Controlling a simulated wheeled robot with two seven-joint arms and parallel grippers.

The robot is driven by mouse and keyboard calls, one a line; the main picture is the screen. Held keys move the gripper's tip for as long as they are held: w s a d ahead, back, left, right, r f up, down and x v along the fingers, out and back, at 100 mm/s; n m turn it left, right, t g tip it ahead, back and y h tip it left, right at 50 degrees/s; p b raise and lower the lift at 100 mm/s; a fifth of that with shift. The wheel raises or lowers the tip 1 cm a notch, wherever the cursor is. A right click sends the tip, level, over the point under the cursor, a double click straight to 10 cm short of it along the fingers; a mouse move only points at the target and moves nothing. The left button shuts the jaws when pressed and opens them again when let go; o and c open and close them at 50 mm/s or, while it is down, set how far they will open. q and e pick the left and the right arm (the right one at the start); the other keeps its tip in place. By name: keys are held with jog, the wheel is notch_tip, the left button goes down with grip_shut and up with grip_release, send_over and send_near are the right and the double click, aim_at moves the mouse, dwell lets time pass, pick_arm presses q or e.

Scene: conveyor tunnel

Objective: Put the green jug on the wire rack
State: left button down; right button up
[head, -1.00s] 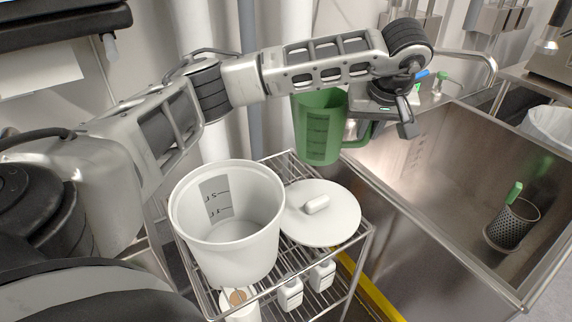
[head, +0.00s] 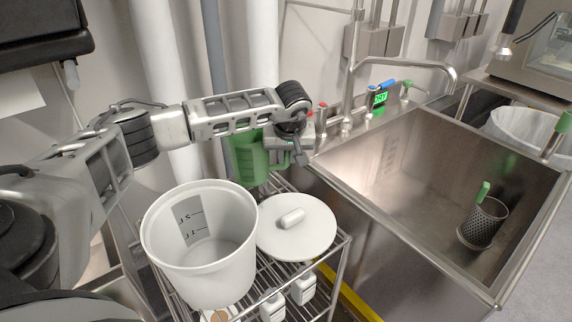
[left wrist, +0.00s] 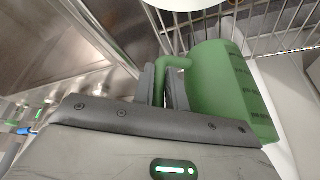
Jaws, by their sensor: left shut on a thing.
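The green jug (head: 246,160) is upright in the head view, at the far end of the wire rack (head: 340,262), behind the white lid. My left gripper (head: 298,153) is shut on the jug's handle, on the jug's right side. In the left wrist view the fingers (left wrist: 165,85) close around the handle of the jug (left wrist: 222,88), and the wires of the rack (left wrist: 285,30) show close beyond it. I cannot tell whether the jug's base touches the rack. My right gripper is not in view.
A large white bucket (head: 200,262) and a white lid (head: 297,228) take up most of the rack's top. Small white bottles (head: 303,287) stand on the lower shelf. A steel sink (head: 400,215) with a mesh holder (head: 484,224) is to the right.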

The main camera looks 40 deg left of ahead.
aim_at(286, 164)
pick_arm(q)
notch_tip(286, 164, down, 3)
jog(key=shift+a+r, duration=0.1)
jog(key=shift+r, duration=0.05)
jog(key=shift+f, duration=0.3)
jog(key=shift+f, duration=0.15)
jog(key=c, duration=1.4)
grip_release()
